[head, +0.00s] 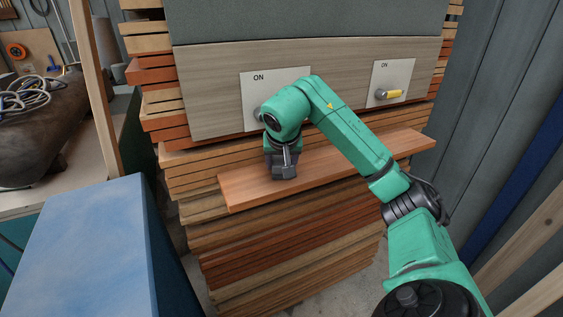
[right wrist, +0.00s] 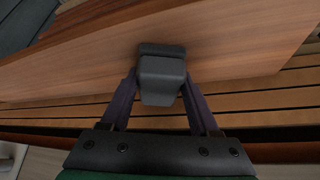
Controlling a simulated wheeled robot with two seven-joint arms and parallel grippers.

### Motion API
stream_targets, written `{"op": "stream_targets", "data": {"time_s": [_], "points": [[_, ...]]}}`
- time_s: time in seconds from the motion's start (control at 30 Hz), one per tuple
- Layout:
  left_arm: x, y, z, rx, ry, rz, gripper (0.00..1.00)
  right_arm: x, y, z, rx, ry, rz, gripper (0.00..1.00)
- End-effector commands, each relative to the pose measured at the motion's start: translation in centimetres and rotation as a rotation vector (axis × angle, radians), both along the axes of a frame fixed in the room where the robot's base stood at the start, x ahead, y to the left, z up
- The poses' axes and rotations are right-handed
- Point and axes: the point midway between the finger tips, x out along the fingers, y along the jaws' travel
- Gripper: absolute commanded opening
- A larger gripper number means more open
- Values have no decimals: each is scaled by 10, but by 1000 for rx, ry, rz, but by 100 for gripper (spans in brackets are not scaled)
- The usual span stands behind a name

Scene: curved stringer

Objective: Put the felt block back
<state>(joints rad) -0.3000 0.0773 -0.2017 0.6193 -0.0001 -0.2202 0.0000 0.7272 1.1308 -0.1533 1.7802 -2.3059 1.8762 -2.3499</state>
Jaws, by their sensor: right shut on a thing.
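My right gripper (head: 284,158) is low over the left part of a wooden board shelf (head: 350,160). In the right wrist view the gripper (right wrist: 160,88) is shut on a dark grey block (right wrist: 162,68), which looks like the felt block. The block is between the two fingers, with the board (right wrist: 230,40) right behind it. In the head view the block (head: 284,173) is a dark shape at the fingertips, partly covered by the gripper. I cannot tell whether it touches the board. My left gripper is not in view.
Above the board is a wooden panel (head: 215,95) with two white "ON" plates. The right plate (head: 392,78) has a yellow-tipped lever; my arm partly hides the left plate (head: 262,88). Stacked slats (head: 280,245) stand below. A blue box (head: 85,245) is at front left. The board's right part is clear.

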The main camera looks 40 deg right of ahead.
Motion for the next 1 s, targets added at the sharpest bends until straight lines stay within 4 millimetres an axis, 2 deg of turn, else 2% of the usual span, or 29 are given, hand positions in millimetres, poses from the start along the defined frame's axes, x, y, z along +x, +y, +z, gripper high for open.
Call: {"op": "stream_targets", "data": {"time_s": [0.17, 0.2, 0.23, 0.27, 0.53, 0.67, 0.83, 0.93, 1.0], "points": [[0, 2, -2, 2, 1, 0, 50, 0, 0, -4, -1, 1, 0, 10], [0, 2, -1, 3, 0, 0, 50, 0, 0, -3, -1, 1, 0, 77], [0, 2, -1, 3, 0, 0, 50, 0, 0, -3, -1, 1, -1, 89], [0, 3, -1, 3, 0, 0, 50, 0, 0, -3, 0, 0, 0, 92], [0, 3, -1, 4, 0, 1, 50, 0, 0, -3, 0, 0, 0, 92], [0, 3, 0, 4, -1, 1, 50, -1, 2, 4, 1, -2, 1, 92], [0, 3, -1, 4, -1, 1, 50, -14, 11, 32, -2, -6, 0, 92], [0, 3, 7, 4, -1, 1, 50, -25, 20, 58, -3, -7, 0, 92], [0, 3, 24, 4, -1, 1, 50, -32, 26, 80, -6, -6, -1, 92]]}}
